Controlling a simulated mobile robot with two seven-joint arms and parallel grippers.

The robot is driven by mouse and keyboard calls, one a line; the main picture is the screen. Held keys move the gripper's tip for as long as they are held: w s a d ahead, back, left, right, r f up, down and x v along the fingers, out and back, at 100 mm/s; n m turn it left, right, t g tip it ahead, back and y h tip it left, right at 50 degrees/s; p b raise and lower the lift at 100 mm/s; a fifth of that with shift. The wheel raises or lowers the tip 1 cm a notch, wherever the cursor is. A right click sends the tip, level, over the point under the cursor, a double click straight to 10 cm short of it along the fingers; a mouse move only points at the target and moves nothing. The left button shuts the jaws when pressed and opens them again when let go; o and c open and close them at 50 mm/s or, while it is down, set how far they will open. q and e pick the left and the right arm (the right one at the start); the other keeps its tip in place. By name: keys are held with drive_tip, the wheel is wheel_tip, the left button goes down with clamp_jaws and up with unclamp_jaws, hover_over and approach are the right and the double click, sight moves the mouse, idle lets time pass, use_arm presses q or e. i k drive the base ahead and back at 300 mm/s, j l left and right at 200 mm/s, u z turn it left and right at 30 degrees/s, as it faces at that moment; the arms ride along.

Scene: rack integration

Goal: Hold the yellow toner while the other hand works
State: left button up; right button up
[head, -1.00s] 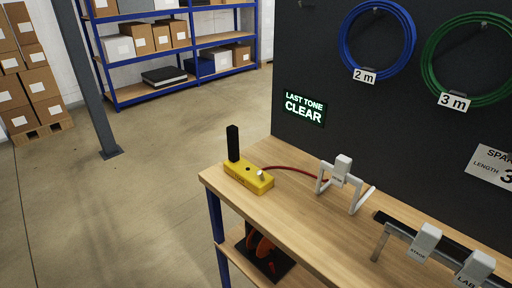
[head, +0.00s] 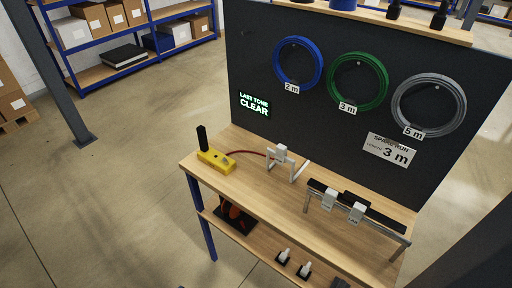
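The yellow toner (head: 215,162) lies on the left end of the wooden bench top (head: 240,190) in the head view. A black upright piece (head: 202,138) stands at its left end. A red lead (head: 250,152) runs from it to a white connector (head: 281,153) on a small white stand. Nothing touches the toner apart from the lead. Neither of my grippers is in view.
A black panel (head: 250,60) behind the bench carries blue (head: 277,64), green (head: 331,84) and grey (head: 396,101) cable coils. A sign (head: 254,104) reads "LAST TONE CLEAR". A rail with labelled white connectors (head: 329,198) stands at right.

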sight(211, 157)
drive_tip(key=i+j+z, duration=0.1)
drive_tip(key=j+z, duration=0.4)
drive_tip(key=z, duration=0.25)
drive_tip(key=j+z, duration=0.35)
drive_tip(key=k+j+z, duration=0.1)
drive_tip(key=j+z, duration=0.3)
drive_tip(key=j, duration=0.6)
